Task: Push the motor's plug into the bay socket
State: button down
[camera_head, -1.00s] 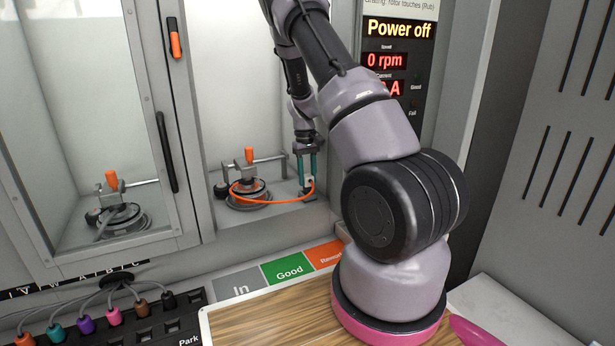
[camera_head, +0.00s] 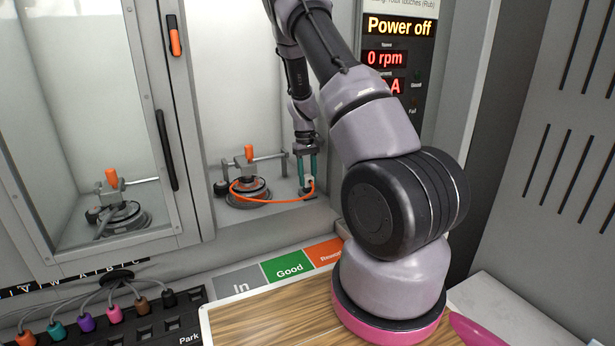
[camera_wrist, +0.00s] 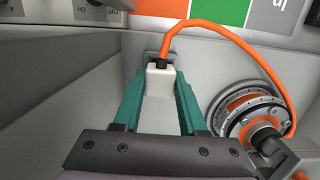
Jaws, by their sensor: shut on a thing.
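The motor (camera_head: 247,199) sits in the open right bay, under a clamp with an orange handle (camera_head: 249,153). It also shows in the wrist view (camera_wrist: 240,112). An orange cable (camera_head: 275,201) loops from the motor to a pale plug (camera_wrist: 160,80). My gripper (camera_head: 307,180) has teal fingers shut on the plug, to the right of the motor, low in the bay. In the wrist view, my gripper (camera_wrist: 161,88) has one finger on each side of the plug. A grey part shows just behind the plug, but I cannot tell whether the plug sits in the socket.
A left bay stands behind a framed clear door (camera_head: 90,130) with a black handle. The display (camera_head: 398,28) reads "Power off" and "0 rpm". Coloured plugs (camera_head: 86,322) stand in a black rack at front left. In, Good and orange labels (camera_head: 285,267) line the wood-topped table's back edge.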

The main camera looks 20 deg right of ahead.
jog(key=shift+f, duration=0.8)
dwell(3.3)
grip_release()
dwell(0.5)
jog(key=shift+r, duration=4.3)
